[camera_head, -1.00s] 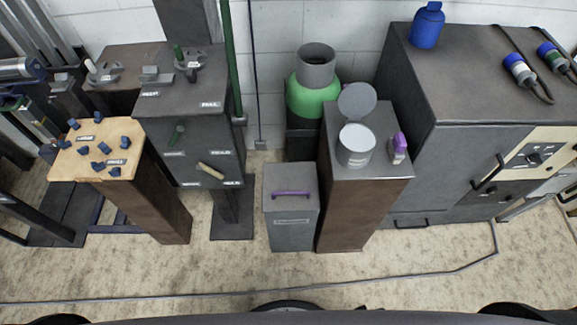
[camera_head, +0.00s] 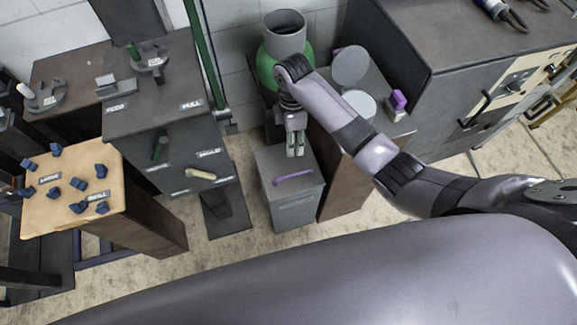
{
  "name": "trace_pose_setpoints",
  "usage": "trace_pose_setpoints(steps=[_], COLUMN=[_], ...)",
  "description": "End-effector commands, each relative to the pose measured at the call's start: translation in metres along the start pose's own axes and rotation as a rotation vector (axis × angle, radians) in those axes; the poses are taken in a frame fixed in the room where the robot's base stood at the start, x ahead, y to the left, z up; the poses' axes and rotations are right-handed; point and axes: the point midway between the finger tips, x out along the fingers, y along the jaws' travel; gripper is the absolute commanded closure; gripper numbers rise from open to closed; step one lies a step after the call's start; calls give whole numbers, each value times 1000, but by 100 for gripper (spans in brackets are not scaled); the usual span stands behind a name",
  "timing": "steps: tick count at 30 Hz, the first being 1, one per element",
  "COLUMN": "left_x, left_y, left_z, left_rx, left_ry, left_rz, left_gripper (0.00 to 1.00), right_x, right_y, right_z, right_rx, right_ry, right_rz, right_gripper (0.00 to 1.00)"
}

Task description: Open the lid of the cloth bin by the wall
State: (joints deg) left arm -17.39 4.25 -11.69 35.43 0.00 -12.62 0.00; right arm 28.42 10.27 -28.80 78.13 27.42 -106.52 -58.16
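The cloth bin (camera_head: 292,207) is a grey box with a flat grey lid (camera_head: 273,163) that lies shut. A purple handle (camera_head: 293,177) is on the lid near its front edge, and a label is on the front face. My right gripper (camera_head: 295,153) hangs above the back part of the lid, behind the handle, pointing down. Its fingers look close together, but the view is too small to tell whether they are open or shut. It does not hold the handle. My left gripper is not in view.
A brown pedestal (camera_head: 341,190) with an open can (camera_head: 360,104) and a purple-topped item (camera_head: 398,101) stands right of the bin, under my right arm. A green cylinder (camera_head: 268,68) stands behind. At left are a grey cabinet (camera_head: 165,125) and a wooden-topped stand (camera_head: 75,220).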

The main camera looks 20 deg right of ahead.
Motion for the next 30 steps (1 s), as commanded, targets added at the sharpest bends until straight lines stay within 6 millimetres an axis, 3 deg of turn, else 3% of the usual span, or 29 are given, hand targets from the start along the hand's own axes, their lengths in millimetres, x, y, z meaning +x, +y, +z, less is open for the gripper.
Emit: trace_pose_setpoints(steps=[1, 4, 8, 11, 30], left_x=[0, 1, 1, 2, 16], left_y=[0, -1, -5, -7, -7], left_z=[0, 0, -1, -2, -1], left_rx=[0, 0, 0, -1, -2], left_ry=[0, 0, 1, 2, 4], left_rz=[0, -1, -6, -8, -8], left_gripper=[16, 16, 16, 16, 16], right_x=[-13, -27, -25, -12, 121], right_y=[5, 8, 8, 7, 2], right_z=[1, 3, 4, 4, 9], right_rx=[-42, -102, -123, -122, -120], right_ry=[-14, -32, -37, -37, -36], right_rz=[-8, -28, -39, -40, -39], right_gripper=[69, 69, 69, 69, 69])
